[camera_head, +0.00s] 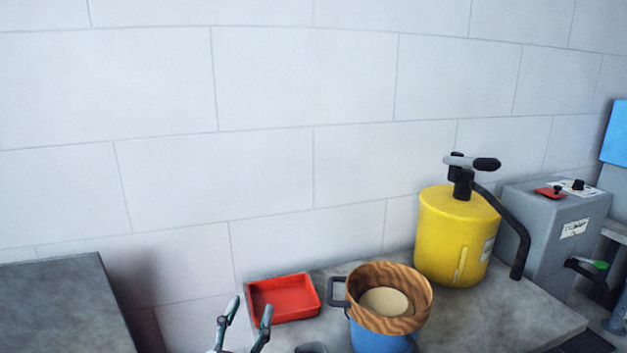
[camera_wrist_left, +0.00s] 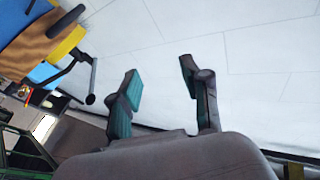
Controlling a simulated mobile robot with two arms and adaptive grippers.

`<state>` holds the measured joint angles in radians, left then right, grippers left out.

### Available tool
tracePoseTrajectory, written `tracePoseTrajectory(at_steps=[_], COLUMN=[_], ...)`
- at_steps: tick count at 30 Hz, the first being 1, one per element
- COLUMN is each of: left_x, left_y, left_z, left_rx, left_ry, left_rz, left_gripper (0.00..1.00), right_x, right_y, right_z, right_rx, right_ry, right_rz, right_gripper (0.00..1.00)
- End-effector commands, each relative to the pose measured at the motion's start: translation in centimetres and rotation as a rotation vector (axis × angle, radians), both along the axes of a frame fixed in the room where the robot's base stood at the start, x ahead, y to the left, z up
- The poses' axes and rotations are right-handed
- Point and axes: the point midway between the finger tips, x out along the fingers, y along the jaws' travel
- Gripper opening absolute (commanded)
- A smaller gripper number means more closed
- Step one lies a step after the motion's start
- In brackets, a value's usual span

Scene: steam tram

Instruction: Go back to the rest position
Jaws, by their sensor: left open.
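My left gripper (camera_head: 246,312) shows at the bottom of the head view, with its two fingers apart and nothing between them. It is beside the red tray (camera_head: 284,318), a little in front of it and to its left. In the left wrist view the same gripper (camera_wrist_left: 160,88) has its fingers spread, with only the tiled wall behind the gap. My right gripper is not in either view.
A blue container (camera_head: 383,342) with a wood-patterned rim (camera_head: 408,322) stands on the grey counter (camera_head: 505,312). Behind it is a yellow canister (camera_head: 448,240) with a black hose. A grey box (camera_head: 545,225) stands at the right. A dark surface (camera_head: 55,300) is at the left.

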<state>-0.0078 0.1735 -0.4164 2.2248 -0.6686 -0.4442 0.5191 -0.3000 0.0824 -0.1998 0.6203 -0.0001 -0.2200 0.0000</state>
Motion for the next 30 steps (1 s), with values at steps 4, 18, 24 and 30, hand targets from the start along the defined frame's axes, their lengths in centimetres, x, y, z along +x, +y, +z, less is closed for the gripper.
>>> tracePoseTrajectory(at_steps=[4,18,24,30], left_x=[-2.7,-19.3,-25.4,-24.3], left_y=[5.6,10.0,10.1,9.9], left_z=[-10.0,-25.9,-27.8,-33.1], left_rx=[-0.023,0.063,0.099,0.107], left_ry=[0.413,1.284,1.508,1.539], left_rz=[0.169,0.205,0.144,0.139], left_gripper=[0.47,0.47,0.47,0.47], right_x=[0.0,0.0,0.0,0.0], right_y=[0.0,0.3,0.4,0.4], right_z=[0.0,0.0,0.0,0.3], right_rx=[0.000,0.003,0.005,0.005], right_ry=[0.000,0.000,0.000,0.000], right_rz=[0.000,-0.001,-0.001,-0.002], right_gripper=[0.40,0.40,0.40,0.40])
